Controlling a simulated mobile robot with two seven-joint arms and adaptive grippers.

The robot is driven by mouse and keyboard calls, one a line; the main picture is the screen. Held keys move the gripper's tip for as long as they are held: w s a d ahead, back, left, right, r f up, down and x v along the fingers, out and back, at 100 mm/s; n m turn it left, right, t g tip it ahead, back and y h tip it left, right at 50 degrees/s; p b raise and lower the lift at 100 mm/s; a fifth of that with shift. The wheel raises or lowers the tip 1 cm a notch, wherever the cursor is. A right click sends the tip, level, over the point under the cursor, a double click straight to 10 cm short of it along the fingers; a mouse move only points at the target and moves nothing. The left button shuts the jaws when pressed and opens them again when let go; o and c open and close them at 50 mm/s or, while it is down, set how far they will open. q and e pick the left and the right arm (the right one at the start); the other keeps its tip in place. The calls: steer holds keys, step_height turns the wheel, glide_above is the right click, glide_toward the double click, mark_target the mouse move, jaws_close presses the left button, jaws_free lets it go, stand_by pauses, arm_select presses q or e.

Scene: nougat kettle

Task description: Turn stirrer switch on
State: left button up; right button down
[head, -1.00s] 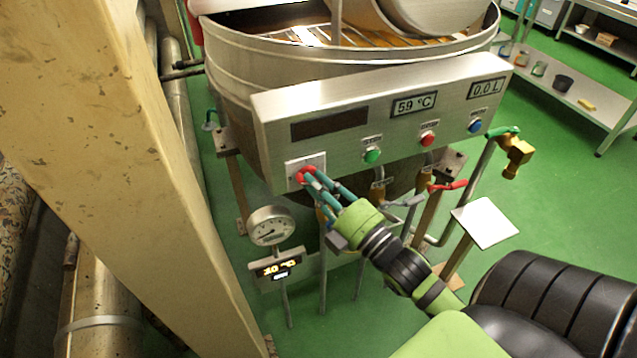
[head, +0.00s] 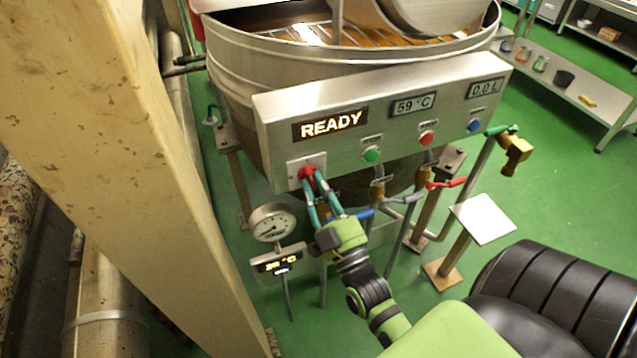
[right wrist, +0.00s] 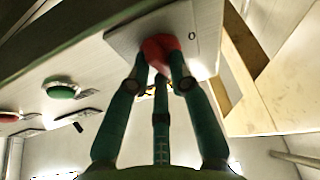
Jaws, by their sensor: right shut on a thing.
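The stirrer switch is a red knob (head: 306,172) on a pale square plate at the lower left of the kettle's control panel. It also shows in the right wrist view (right wrist: 160,48), at the top middle. My right gripper (head: 311,184) comes up from below with its fingers shut on the red knob. In the right wrist view its fingertips (right wrist: 158,82) close around the knob, hiding part of it. The panel display (head: 330,124) reads READY. My left gripper is not in view.
A green button (head: 372,154), a red button (head: 427,138) and a blue button (head: 473,125) sit right of the knob. A round gauge (head: 272,222) stands below left. Pipes and valves hang under the kettle (head: 235,65). A beige post (head: 120,150) stands close on the left.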

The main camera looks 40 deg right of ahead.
steer(key=shift+a+m+h, duration=0.1)
steer(key=shift+m+h, duration=0.6)
steer(key=shift+m, duration=0.8)
steer(key=shift+p, duration=0.3)
steer(key=c, duration=1.1)
jaws_free()
steer(key=v, duration=1.2)
steer(key=shift+a, duration=0.15)
